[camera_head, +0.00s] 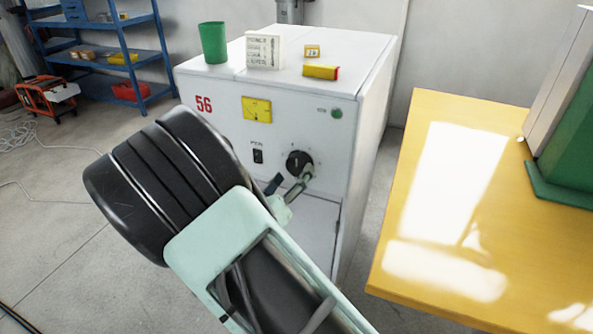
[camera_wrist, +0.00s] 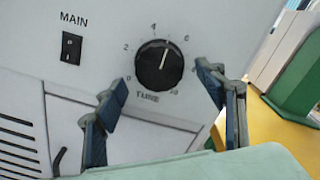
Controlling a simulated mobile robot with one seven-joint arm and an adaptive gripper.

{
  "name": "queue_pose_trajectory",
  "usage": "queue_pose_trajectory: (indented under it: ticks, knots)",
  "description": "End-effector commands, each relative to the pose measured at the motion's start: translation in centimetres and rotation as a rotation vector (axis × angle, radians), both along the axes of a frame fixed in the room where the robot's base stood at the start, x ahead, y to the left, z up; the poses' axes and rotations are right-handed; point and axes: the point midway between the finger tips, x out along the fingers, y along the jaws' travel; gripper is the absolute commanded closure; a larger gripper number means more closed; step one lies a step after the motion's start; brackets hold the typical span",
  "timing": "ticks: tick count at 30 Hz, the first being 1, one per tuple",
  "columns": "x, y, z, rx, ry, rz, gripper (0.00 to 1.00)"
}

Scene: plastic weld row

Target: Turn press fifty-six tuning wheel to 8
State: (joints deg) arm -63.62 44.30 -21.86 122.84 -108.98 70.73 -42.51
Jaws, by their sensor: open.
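The tuning wheel is a round black knob (camera_wrist: 158,65) labelled TUNE on the white front of press 56 (camera_head: 207,130). In the wrist view its white mark points up and slightly right, between 4 and 6. The figures 0, 2, 4, 6 and 10 show; the 8 is not visible, apparently behind the right finger. My gripper (camera_wrist: 163,86) is open, with its blue-tipped fingers to the lower left and right of the wheel. In the head view the wheel (camera_head: 299,162) is partly covered by my gripper (camera_head: 291,183). I cannot tell whether the fingers touch it.
A MAIN switch (camera_wrist: 71,48) is left of the wheel. A green cup (camera_head: 213,43) and small boxes stand on top. A yellow table (camera_head: 400,282) is at right, with a clear floor gap between.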

Motion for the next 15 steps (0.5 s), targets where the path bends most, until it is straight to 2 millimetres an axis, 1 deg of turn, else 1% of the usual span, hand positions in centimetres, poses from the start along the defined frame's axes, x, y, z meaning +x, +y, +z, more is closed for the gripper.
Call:
queue_pose_trajectory:
  ticks: [1, 3, 6, 9, 15]
  knots:
    - [0.8, -0.4, -0.1, 0.0, 0.0, -0.002, 0.36]
    - [1.7, -0.7, -0.1, 0.0, 0.0, -0.002, 0.36]
    - [2.6, -0.9, -0.1, 0.0, 0.001, -0.001, 0.36]
    - [3.0, -1.1, -0.1, 0.0, 0.001, -0.001, 0.36]
    - [3.1, -1.2, 0.0, 0.0, 0.001, -0.001, 0.36]
